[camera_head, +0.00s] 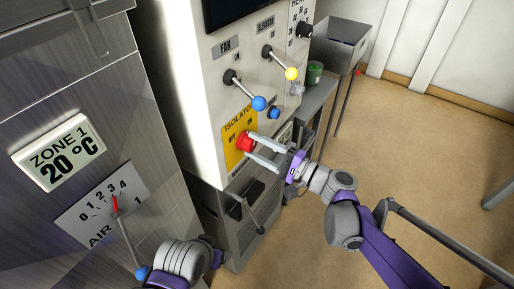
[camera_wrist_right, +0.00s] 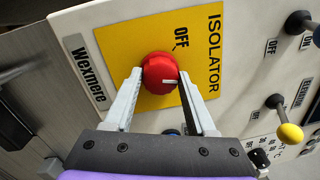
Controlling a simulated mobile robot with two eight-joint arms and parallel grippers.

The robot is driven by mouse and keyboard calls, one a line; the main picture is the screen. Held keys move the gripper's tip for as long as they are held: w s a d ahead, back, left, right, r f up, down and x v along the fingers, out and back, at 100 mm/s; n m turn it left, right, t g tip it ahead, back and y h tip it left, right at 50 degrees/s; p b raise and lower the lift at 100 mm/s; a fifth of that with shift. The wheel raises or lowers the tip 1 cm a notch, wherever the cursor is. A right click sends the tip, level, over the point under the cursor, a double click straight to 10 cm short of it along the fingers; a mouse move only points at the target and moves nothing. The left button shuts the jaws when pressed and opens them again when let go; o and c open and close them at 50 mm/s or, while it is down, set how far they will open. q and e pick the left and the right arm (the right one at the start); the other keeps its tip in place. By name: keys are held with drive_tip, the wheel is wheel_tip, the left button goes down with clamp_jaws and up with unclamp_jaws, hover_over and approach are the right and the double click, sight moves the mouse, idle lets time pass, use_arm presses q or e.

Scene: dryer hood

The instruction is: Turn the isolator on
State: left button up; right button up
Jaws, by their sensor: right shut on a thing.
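The isolator is a round red knob (camera_head: 244,141) on a yellow plate (camera_head: 231,151), low on the white control panel (camera_head: 205,100). My right gripper (camera_head: 252,146) reaches in from the right and is shut on the knob. In the right wrist view, the gripper's two grey fingers (camera_wrist_right: 160,76) lie on either side of the red knob (camera_wrist_right: 156,66). The knob's white mark points right, toward the word ISOLATOR, and not straight at the OFF label (camera_wrist_right: 181,38). The ON label is hidden there. My left arm shows at the bottom left, but its fingers do not.
Above the isolator are a blue-tipped FAN lever (camera_head: 245,91) and a yellow-tipped lever (camera_head: 281,62). A steel cabinet with an AIR dial (camera_head: 103,205) stands at the left. A side bench with a green container (camera_head: 315,72) is behind.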

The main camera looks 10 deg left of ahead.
drive_tip(key=m, duration=0.6)
drive_tip(key=shift+t+b, duration=0.3)
drive_tip(key=shift+b, duration=0.1)
drive_tip(key=o, duration=1.4)
drive_tip(key=shift+c, duration=0.2)
drive_tip(key=r+v, duration=0.1)
drive_tip(key=v, duration=0.9)
drive_tip(key=shift+s+d+f, duration=0.2)
drive_tip(key=shift+d+f, duration=0.15)
drive_tip(key=shift+f, duration=0.15)
